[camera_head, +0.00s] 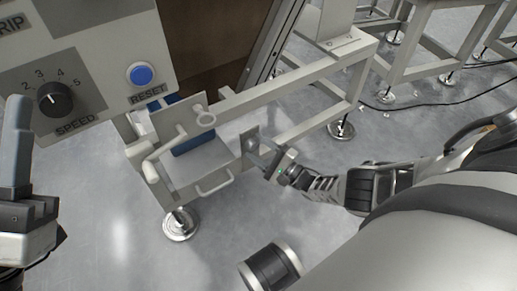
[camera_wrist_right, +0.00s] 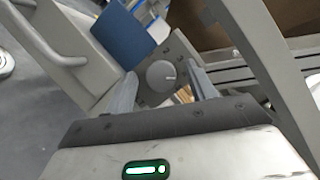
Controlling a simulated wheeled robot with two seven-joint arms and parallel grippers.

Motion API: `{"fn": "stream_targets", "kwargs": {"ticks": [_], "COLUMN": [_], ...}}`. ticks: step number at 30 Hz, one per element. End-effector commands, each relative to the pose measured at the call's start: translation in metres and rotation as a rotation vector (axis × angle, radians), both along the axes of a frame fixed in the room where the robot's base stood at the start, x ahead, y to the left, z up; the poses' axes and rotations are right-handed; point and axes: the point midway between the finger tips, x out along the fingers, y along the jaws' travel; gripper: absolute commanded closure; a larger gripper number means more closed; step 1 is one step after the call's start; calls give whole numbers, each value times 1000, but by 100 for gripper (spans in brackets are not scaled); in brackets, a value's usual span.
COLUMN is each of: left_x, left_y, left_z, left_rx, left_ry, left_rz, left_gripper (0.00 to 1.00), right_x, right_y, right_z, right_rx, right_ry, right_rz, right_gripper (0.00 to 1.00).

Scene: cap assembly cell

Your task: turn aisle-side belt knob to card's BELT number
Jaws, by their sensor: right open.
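A round grey knob (camera_wrist_right: 158,76) sits on a dark diamond-shaped plate with small marks, in the right wrist view. A small pale mark shows near its right edge; the numbers are not readable. My right gripper (camera_wrist_right: 163,88) is open, with one finger on each side of the knob and a gap visible on both sides. In the head view my right gripper (camera_head: 262,156) is at a small plate (camera_head: 248,143) on the machine frame, and the knob is hidden there. Part of my left gripper (camera_head: 17,150) stands at the left edge. I see no card with a BELT number.
A panel at upper left carries a black SPEED knob (camera_head: 55,98) with a number scale and a blue RESET button (camera_head: 140,74). A tray with a handle (camera_head: 215,183) and a blue block (camera_head: 194,142) sit left of my right gripper. Frame beams (camera_head: 290,97) run close behind it.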

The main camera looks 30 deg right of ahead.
Motion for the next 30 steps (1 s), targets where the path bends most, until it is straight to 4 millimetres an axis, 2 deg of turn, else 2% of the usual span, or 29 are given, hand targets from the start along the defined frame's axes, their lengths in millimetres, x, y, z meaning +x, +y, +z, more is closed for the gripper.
{"fn": "stream_targets", "kwargs": {"ticks": [4,7,14,21,24,30], "left_x": [0,1,6,5,4,1], "left_y": [0,0,1,1,2,1], "left_z": [1,2,-9,-12,-9,1], "left_rx": [-1,-5,-13,-14,-14,-11], "left_ry": [2,16,96,91,67,10], "left_rz": [-2,-6,-6,1,3,2], "left_gripper": [64,64,64,64,64,64], "right_x": [-5,-17,-66,-117,-131,-146], "right_y": [-2,-7,-25,-44,-49,-55], "right_z": [-1,-3,-14,-24,-27,-29], "right_rx": [0,0,-1,-1,-1,-1], "right_ry": [1,1,4,3,3,0], "right_rz": [0,0,-1,0,-1,-1], "right_gripper": [44,44,44,44,44,44]}}
